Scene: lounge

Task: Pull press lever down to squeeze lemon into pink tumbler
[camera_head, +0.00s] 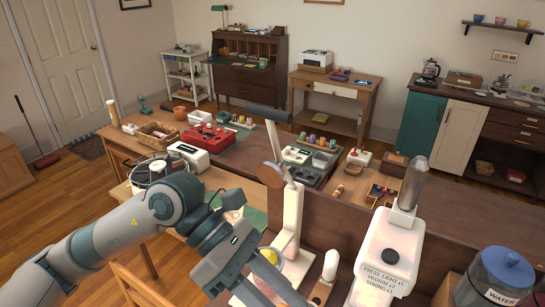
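The white press (290,222) stands upright at the front middle. Its lever (275,150) is raised, with a dark crossbar handle (268,112) at the top and a brown round pad partway down. A yellow round thing (270,256), perhaps the lemon, shows low at the press, partly behind my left gripper. My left gripper (262,290) is low in front of the press base, well below the handle. Its fingertips are hard to see, so its opening is unclear. My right gripper is out of view.
A white machine (390,258) with a "PRESS" label and a clear top stands right of the press. A blue-lidded water jar (497,280) is at the lower right. Red (208,135) and grey-green (312,155) boxes stand behind. Space above the lever is clear.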

